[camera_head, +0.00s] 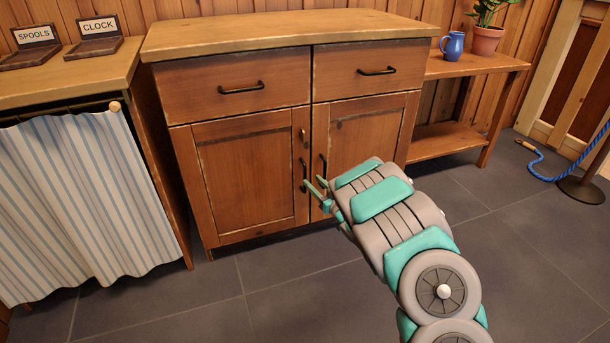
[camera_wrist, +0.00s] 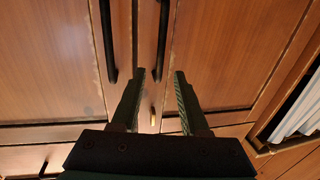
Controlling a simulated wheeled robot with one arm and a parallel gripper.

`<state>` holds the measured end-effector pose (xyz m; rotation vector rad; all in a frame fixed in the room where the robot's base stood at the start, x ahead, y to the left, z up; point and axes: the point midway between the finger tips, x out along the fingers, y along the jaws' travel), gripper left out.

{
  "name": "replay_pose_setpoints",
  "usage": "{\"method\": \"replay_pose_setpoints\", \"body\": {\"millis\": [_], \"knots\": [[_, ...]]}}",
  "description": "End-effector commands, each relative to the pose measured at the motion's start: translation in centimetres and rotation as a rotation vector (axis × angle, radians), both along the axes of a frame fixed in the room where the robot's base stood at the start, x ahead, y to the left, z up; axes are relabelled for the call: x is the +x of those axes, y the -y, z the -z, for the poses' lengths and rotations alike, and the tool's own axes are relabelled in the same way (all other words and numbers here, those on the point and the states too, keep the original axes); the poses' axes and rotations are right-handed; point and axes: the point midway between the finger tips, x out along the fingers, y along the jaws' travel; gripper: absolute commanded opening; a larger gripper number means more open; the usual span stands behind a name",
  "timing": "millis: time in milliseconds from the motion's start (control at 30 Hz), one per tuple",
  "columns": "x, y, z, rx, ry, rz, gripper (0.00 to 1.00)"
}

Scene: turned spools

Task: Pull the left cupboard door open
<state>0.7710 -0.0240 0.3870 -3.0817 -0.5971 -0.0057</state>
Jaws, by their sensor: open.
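The left cupboard door (camera_head: 245,170) is a shut wooden panel under the left drawer. Its dark upright bar handle (camera_head: 304,172) is near its right edge, partly behind my fingers. In the wrist view, which is turned upside down, this handle (camera_wrist: 163,38) runs in toward the gap between my fingertips. My gripper (camera_head: 317,186) is open in front of the meeting line of the doors; its fingers also show in the wrist view (camera_wrist: 158,76). I cannot tell whether they touch the handle. A small brass fitting (camera_head: 303,136) sits above the handle.
The right door (camera_head: 365,135) is shut; its own dark handle (camera_wrist: 106,40) is close beside. Both drawers are shut. A striped curtain (camera_head: 85,200) hangs left of the cupboard. A low shelf (camera_head: 460,67) stands at right. The tiled floor (camera_head: 235,300) in front is clear.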

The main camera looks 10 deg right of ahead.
Motion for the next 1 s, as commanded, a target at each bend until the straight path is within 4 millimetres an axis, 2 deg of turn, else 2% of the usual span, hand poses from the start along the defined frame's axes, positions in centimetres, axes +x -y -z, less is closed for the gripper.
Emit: {"method": "replay_pose_setpoints", "body": {"millis": [433, 800, 1000], "knots": [[5.2, -2.1, 0.1, 0.000, 0.000, 0.000, 0.45], [5.9, -2.3, 0.1, -0.002, -0.005, 0.003, 0.45], [5.9, -2.3, 0.1, -0.002, -0.005, 0.003, 0.23]]}}
